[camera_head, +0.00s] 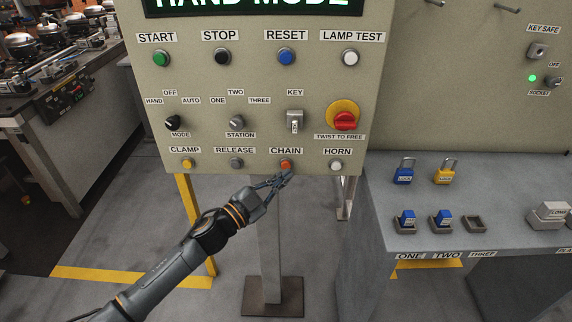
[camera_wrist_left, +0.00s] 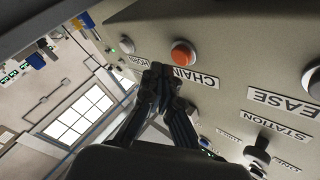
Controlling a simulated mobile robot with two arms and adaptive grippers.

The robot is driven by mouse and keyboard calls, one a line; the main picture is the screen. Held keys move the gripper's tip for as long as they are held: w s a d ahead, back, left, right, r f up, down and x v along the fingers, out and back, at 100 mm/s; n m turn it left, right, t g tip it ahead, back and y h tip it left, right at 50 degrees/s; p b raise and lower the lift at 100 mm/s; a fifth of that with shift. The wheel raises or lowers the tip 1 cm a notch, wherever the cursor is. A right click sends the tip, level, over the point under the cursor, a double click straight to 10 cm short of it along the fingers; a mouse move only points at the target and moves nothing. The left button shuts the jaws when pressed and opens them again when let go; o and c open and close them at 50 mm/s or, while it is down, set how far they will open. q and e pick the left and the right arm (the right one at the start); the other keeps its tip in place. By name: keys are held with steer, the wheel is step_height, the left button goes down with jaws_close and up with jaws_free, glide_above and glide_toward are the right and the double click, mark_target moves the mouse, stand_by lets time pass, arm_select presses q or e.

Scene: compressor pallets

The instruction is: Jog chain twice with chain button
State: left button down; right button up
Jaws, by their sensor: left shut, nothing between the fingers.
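The chain button (camera_head: 286,164) is a small orange-red button under the CHAIN label on the beige control panel (camera_head: 262,110). In the left wrist view the chain button (camera_wrist_left: 183,54) sits in a light ring just beyond my fingertips. My left gripper (camera_head: 286,175) is shut and empty, its tips just below the chain button in the head view. In the left wrist view the gripper (camera_wrist_left: 160,72) lies over part of the CHAIN label. I cannot tell whether the tips touch the panel. My right gripper is not in view.
The release button (camera_head: 236,164) and horn button (camera_head: 336,165) flank the chain button. The red twist knob (camera_head: 345,121) sits above right. A grey shelf (camera_head: 400,180) with blue and yellow padlocks stands at the right. A display above reads HAND MODE.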

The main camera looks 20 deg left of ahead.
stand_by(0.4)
arm_select(q)
steer(key=shift+w+a, duration=0.1)
steer(key=shift+w, duration=0.35)
steer(key=shift+w+a, duration=0.2)
steer(key=shift+w, duration=0.25)
stand_by(0.6)
steer(key=shift+s, duration=0.1)
steer(key=shift+s+d+p, duration=0.3)
steer(key=shift+s+p, duration=0.1)
steer(key=shift+s, duration=0.45)
steer(key=s+d+p, duration=0.1)
steer(key=s+p, duration=0.1)
steer(key=s, duration=0.3)
steer(key=shift+s+d, duration=0.3)
steer(key=shift+s, duration=0.1)
